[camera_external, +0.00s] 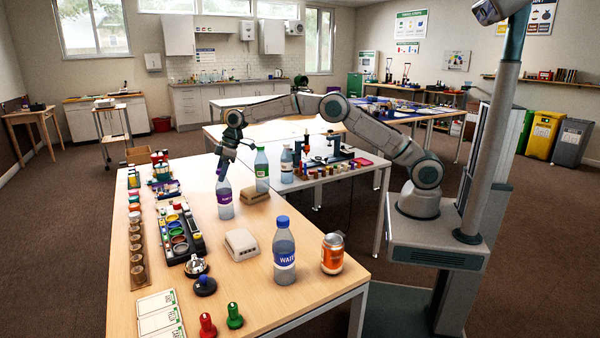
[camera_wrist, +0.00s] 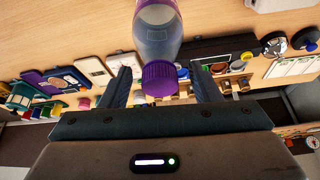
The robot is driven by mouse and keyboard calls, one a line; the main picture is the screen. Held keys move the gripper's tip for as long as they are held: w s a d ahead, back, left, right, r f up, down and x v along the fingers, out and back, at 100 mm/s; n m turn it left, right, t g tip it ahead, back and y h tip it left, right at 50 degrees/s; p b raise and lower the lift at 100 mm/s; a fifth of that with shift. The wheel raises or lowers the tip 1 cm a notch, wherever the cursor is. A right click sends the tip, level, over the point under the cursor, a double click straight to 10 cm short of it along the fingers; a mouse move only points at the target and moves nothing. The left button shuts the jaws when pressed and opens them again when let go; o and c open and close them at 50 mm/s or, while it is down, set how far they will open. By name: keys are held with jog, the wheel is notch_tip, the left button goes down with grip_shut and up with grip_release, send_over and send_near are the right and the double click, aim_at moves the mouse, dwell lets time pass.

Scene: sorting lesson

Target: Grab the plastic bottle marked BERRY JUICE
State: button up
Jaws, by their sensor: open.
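A clear plastic bottle with a purple label (camera_external: 224,198) stands upright on the near wooden table. Its lettering is too small to read surely. In the wrist view, the bottle (camera_wrist: 158,35) shows its purple cap toward me, between the fingers in the picture. My gripper (camera_external: 221,168) is open and pointing down at the bottle's top; in the wrist view, my gripper (camera_wrist: 162,72) has one finger on each side of the cap with gaps. Whether the fingertips reach down past the cap I cannot tell.
A green-labelled bottle (camera_external: 262,172) stands close right, behind a tan block (camera_external: 255,195). A WATER bottle (camera_external: 285,255) and orange can (camera_external: 332,254) stand nearer the front. A white box (camera_external: 241,244) lies mid-table. A tray of coloured pots (camera_external: 180,238) lies left.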

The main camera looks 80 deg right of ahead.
jog(key=shift+w+f, duration=0.1)
jog(key=shift+f, duration=0.2)
grip_shut()
jog(key=shift+r, duration=0.15)
